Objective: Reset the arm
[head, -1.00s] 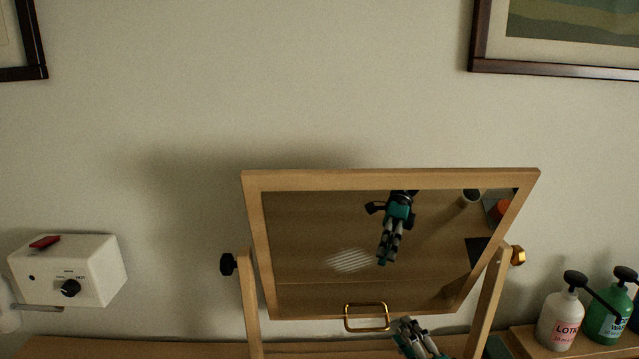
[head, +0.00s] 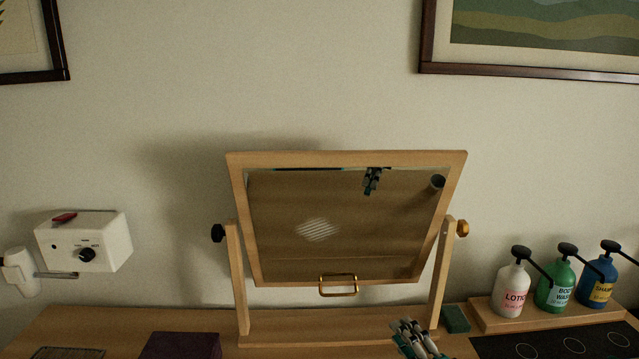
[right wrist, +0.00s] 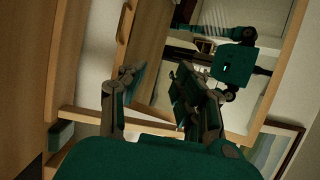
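My right gripper (head: 412,338) shows at the bottom of the head view, in front of the base of a tilting mirror (head: 340,215). In the right wrist view the same gripper (right wrist: 158,82) has its two fingers apart with nothing between them. The mirror has a wooden frame and a brass handle (head: 338,291) on its lower edge. A reflection of my arm shows in the glass. My left gripper is in neither view.
A white dryer box (head: 85,243) hangs on the left wall. Lotion (head: 512,291), body wash (head: 555,290) and shampoo (head: 598,284) bottles stand on a wooden tray at right. A dark purple box (head: 182,346) and a green block (head: 455,319) lie on the counter.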

